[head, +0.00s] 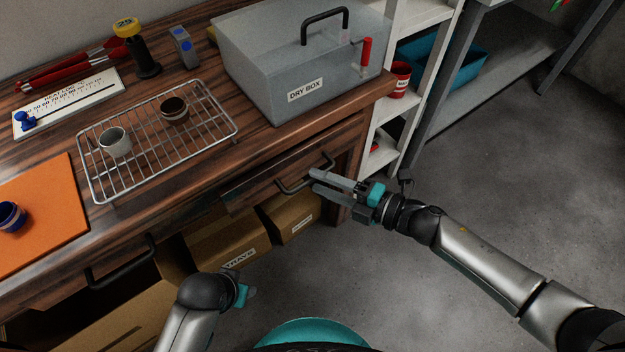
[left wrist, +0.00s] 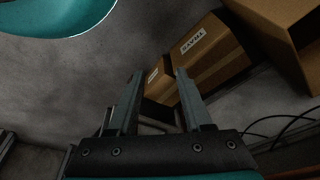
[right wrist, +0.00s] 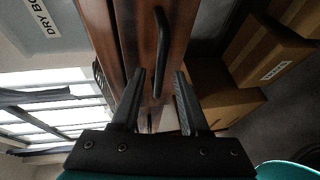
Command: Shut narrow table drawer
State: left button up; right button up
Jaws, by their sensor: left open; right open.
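The narrow table drawer (head: 252,192) is in the wooden table's front, below the dry box, with a dark bar handle (head: 293,187). Its front seems to stand a little forward of the table; I cannot tell how far. My right gripper (head: 314,180) is open and empty, its fingertips close to the handle's right end; contact is unclear. The right wrist view shows the handle (right wrist: 161,50) ahead of the spread fingers (right wrist: 160,75). My left gripper (left wrist: 154,75) is open and empty, low in front of the table, pointing toward the cardboard boxes.
Cardboard boxes (head: 228,240) sit under the table. Another dark handle (head: 122,268) is on the table's left front. The dry box (head: 290,70), wire rack (head: 150,165) with two cups and orange mat (head: 45,220) are on top. White shelving (head: 421,22) stands right; floor (head: 510,150) there is clear.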

pick_arm(q)
jog(key=shift+w+d+r, duration=0.1)
jog(key=shift+w+r, duration=0.25)
jog(key=shift+r, duration=0.4)
pick_arm(e)
jog(key=shift+x, duration=1.45)
jog(key=shift+d, duration=0.1)
grip_shut()
